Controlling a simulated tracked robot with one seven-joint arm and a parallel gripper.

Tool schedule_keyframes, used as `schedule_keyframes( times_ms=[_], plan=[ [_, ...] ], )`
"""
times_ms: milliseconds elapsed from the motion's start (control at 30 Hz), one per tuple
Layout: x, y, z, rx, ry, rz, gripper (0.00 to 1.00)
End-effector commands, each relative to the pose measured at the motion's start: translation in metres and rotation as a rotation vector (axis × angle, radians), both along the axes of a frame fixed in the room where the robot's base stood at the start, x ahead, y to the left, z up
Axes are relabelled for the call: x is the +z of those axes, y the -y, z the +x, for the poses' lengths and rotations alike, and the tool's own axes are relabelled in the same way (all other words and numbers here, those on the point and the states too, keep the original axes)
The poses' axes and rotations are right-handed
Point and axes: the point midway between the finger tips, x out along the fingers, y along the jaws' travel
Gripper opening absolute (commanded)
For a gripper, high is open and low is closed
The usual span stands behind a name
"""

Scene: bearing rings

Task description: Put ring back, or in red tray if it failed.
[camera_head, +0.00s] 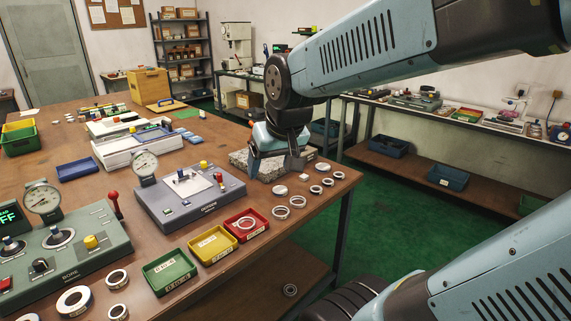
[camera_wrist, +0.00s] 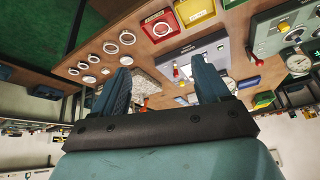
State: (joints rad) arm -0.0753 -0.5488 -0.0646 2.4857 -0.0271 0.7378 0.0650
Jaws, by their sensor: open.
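My gripper (camera_head: 275,173) is open, fingers pointing down over the granite plate (camera_head: 240,160) at the table's right side. In the wrist view the gap between the fingers (camera_wrist: 163,68) shows no ring held. The red tray (camera_head: 233,222) holds one ring (camera_head: 246,223); this tray also shows in the wrist view (camera_wrist: 148,19). My gripper partly hides the plate.
A yellow tray (camera_head: 200,253) and a green tray (camera_head: 156,285) stand left of the red tray. A grey gauge station (camera_head: 205,205) stands behind them. A green bore gauge station (camera_head: 75,262) and several rings (camera_head: 62,305) are at front left. The table's right edge is near the loose rings.

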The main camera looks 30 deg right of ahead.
Motion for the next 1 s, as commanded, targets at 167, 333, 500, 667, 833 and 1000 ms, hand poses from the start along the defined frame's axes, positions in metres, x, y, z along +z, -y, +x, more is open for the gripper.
schedule_keyframes(
  times_ms=[167,333,500,667,833,1000],
  plan=[
    [0.022,-0.001,-0.04,0.015,0.021,-0.02,0.75],
    [0.03,-0.002,-0.062,0.024,0.026,-0.035,0.75],
    [0.031,-0.003,-0.067,0.028,0.026,-0.039,0.75],
    [0.031,-0.003,-0.067,0.028,0.026,-0.039,0.75],
    [0.031,-0.003,-0.066,0.028,0.026,-0.039,0.75],
    [0.031,-0.003,-0.066,0.028,0.026,-0.039,0.75]
  ],
)
